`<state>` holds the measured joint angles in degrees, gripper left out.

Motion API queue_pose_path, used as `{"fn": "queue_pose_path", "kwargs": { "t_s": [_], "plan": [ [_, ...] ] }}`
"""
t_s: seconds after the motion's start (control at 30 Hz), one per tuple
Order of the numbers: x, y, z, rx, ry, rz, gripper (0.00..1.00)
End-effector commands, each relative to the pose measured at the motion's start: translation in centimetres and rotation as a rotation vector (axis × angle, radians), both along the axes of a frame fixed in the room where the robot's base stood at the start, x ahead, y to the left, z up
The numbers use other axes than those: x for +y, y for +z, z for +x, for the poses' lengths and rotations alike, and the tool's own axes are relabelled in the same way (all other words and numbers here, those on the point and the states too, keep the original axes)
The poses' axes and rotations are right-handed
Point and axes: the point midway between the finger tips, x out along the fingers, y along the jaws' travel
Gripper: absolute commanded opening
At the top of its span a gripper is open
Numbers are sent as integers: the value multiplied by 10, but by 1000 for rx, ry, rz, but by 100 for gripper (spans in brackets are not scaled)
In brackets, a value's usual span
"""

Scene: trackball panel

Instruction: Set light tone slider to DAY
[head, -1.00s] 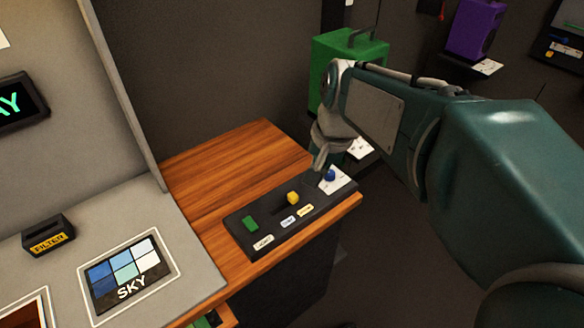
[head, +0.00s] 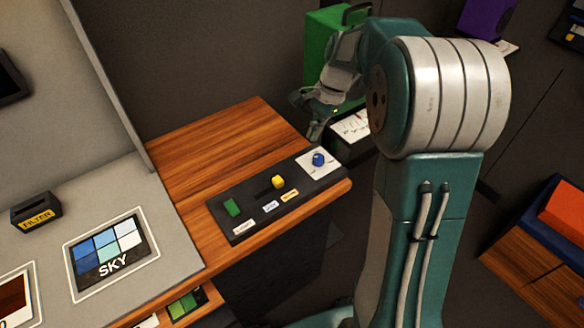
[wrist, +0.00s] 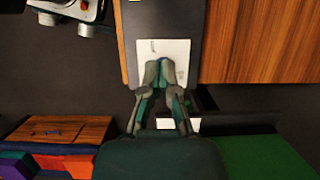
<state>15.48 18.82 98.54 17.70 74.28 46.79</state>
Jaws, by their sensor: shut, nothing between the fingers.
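The black control panel (head: 246,221) lies on the wooden desk in the head view. Its yellow slider knob (head: 278,182) sits at the right part of a dark slot (head: 264,194). A pale label (head: 270,206) and a yellow label (head: 289,195) lie in front of the slot; their words are too small to read. My gripper (head: 315,136) is shut and empty, pointing down behind the panel's right end, apart from the knob. In the wrist view my gripper (wrist: 157,66) points towards the panel's white plate (wrist: 182,52), its fingertips mostly covering the blue ball.
A green button (head: 232,207) is at the panel's left and the blue ball (head: 318,159) on its right plate. A grey console with a SKY picture (head: 110,254) and a FILTER block (head: 36,212) stands left. The desk top (head: 222,145) behind the panel is clear.

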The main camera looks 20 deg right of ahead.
Motion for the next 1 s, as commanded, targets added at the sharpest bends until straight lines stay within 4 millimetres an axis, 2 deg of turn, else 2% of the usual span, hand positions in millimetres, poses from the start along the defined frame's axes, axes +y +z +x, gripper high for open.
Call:
{"fn": "queue_pose_path", "kwargs": {
  "t_s": [0.2,0.63,0.77,1.0],
  "plan": [
    [-4,-10,8,38,-49,17,0],
    [-3,-16,7,40,-50,20,0],
    [3,-33,5,42,-48,21,0],
    [20,-75,-1,43,-48,20,0]
  ]
}}
